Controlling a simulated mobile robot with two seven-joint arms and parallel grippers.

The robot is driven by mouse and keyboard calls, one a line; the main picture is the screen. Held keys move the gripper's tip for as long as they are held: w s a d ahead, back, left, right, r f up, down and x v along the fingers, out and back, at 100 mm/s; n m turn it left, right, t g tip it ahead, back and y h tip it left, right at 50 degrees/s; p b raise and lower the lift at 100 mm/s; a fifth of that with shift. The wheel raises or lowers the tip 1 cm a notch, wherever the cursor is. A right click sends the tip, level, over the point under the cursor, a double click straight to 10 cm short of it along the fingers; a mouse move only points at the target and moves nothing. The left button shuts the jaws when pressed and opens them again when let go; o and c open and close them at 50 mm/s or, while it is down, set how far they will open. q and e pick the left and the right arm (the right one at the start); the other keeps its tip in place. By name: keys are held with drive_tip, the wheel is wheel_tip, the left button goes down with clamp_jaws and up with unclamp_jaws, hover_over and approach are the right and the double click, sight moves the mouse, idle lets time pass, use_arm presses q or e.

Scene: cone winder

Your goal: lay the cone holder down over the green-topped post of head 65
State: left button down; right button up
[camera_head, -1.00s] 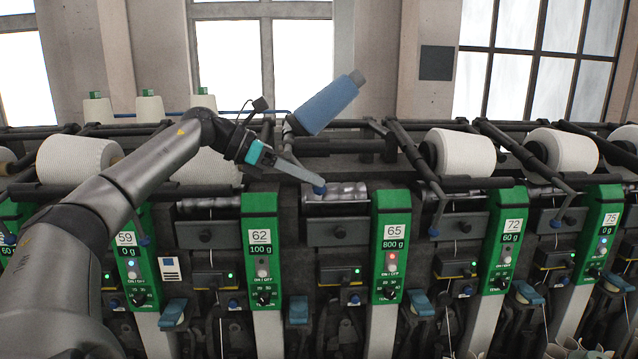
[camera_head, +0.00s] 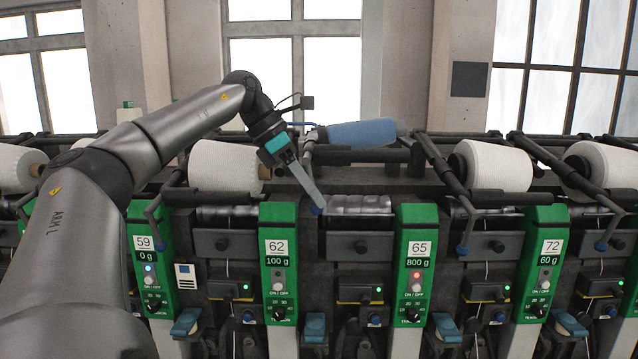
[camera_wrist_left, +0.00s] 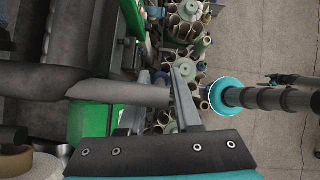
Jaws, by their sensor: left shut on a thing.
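The cone holder of head 65 is a dark arm (camera_head: 307,150) carrying a blue cone (camera_head: 360,133). The cone lies nearly level, above and behind the bare metal drum (camera_head: 360,204). My left gripper (camera_head: 316,204) is shut at the holder's blue knob (camera_head: 318,210), left of the green-topped post (camera_head: 417,262) labelled 65. The post's lamp is red and its display reads 800 g. In the left wrist view, the gripper's fingers (camera_wrist_left: 183,95) show edge-on; their grip on the knob is not clear there. My right gripper is out of view.
White cones sit on the neighbouring heads, to the left (camera_head: 225,166) and right (camera_head: 495,166). The posts labelled 62 (camera_head: 278,262) and 72 (camera_head: 546,262) flank head 65.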

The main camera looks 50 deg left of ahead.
use_arm(q)
drive_tip(key=shift+s+a+f+g+y+p, duration=0.15)
drive_tip(key=shift+s+g+y+p, duration=0.2)
drive_tip(key=shift+p, duration=0.4)
drive_tip(key=shift+s+a+r+g+y+p, duration=0.15)
drive_tip(key=shift+g+y+p, duration=0.2)
drive_tip(key=shift+g+p, duration=0.3)
drive_tip(key=shift+f, duration=0.15)
drive_tip(key=c, duration=0.9)
unclamp_jaws()
drive_tip(key=shift+o, duration=0.2)
drive_tip(key=p+v, duration=0.3)
drive_tip(key=v, duration=1.2)
drive_tip(key=shift+s, duration=0.15)
